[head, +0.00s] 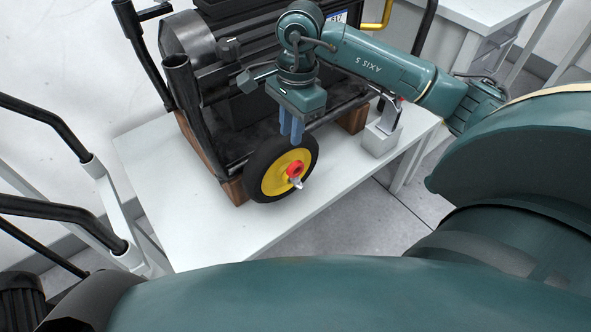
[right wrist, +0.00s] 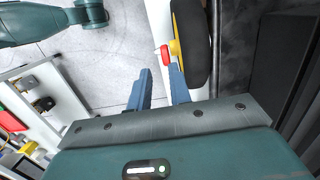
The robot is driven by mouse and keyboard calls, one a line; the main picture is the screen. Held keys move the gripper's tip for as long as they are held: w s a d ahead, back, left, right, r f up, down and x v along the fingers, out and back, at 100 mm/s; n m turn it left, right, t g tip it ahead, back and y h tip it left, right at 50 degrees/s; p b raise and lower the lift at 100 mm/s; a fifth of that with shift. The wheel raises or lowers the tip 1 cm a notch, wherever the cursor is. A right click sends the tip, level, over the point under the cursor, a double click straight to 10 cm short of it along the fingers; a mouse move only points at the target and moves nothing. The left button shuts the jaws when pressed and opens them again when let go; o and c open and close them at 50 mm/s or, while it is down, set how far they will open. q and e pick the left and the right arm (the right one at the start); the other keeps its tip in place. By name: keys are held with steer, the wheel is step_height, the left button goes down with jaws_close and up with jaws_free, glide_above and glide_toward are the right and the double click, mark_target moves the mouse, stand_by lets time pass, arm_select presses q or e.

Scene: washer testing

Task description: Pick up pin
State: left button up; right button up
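A small silver-white pin (head: 297,183) sticks out at the red hub (head: 294,169) of a black wheel with a yellow rim (head: 270,181). My right gripper (head: 291,142) points down just above the wheel's top, apart from the pin. In the right wrist view its two blue fingers (right wrist: 159,70) are spread with an empty gap between them. The red hub (right wrist: 165,54) and the tire (right wrist: 192,40) show just past the right finger; I cannot make out the pin clearly there. My left gripper is in neither view.
The wheel is on a black generator-like machine (head: 188,45) standing on wooden blocks on a white table (head: 190,226). A grey block holding a tool (head: 380,141) stands right of the wheel. The table front is clear. A shelf with several items (right wrist: 40,100) shows in the wrist view.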

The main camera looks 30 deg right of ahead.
steer(key=shift+h, duration=0.6)
steer(key=f, duration=0.2)
steer(key=d+f, duration=0.1)
steer(key=f, duration=0.1)
steer(key=d+f, duration=0.1)
steer(key=f, duration=0.1)
steer(key=shift+w+d+f+b, duration=0.15)
steer(key=shift+w+f+b, duration=0.1)
steer(key=shift+b, duration=0.15)
steer(key=shift+a+f+b, duration=0.1)
steer(key=shift+a+f, duration=0.1)
steer(key=shift+f, duration=0.8)
steer(key=shift+a+f+b, duration=0.1)
steer(key=shift+a+f, duration=0.05)
steer(key=shift+f, duration=0.85)
steer(key=shift+a+f+b, duration=0.1)
steer(key=shift+a+f, duration=0.1)
steer(key=shift+f, duration=0.8)
jaws_close()
